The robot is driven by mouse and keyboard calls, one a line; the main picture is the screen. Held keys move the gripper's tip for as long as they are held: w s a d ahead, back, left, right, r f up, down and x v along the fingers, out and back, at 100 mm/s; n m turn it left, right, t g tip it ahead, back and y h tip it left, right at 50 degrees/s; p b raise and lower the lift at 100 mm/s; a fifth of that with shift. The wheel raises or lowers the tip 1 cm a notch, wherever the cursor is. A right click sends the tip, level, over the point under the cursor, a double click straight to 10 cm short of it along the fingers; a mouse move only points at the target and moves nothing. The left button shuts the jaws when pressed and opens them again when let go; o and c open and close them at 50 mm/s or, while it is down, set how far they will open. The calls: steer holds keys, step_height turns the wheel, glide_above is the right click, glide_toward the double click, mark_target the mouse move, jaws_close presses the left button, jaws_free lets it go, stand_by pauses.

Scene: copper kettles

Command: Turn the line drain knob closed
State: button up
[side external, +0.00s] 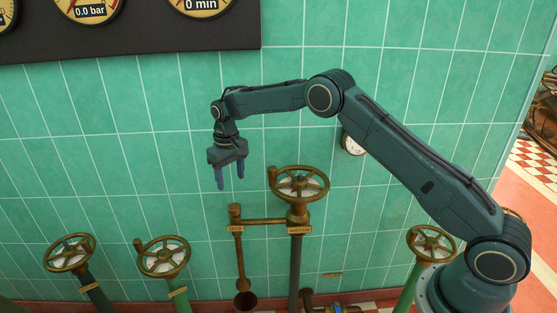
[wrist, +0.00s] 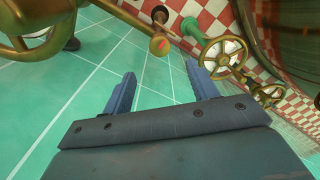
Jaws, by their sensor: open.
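A small brass knob (side external: 235,210) tops a thin vertical drain pipe (side external: 240,262), which joins by a short horizontal pipe to the taller pipe at its right. I take it to be the line drain knob; its label is too small to read. In the wrist view a round brass knob top (wrist: 159,45) with a reddish mark shows just beyond the fingertips, between them. My gripper (side external: 230,183) points down, open and empty, above the knob and apart from it. Its two blue fingers also show in the wrist view (wrist: 160,70). Whether the knob is open or closed I cannot tell.
A large brass handwheel (side external: 299,183) stands close at the right of the knob; it is near the left finger in the wrist view (wrist: 35,28). Other handwheels stand at left (side external: 163,256) and right (side external: 432,243). A green tiled wall (side external: 120,150) is behind.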

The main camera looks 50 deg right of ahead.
steer(key=shift+r, duration=1.7)
steer(key=s+r+t, duration=0.3)
steer(key=s+r, duration=1.7)
steer(key=r, duration=0.1)
steer(key=s+d+f+t, duration=0.1)
steer(key=s+f+t, duration=0.1)
steer(key=s, duration=2.2)
steer(key=shift+s+d+f+t, duration=0.2)
steer(key=shift+f+t, duration=0.1)
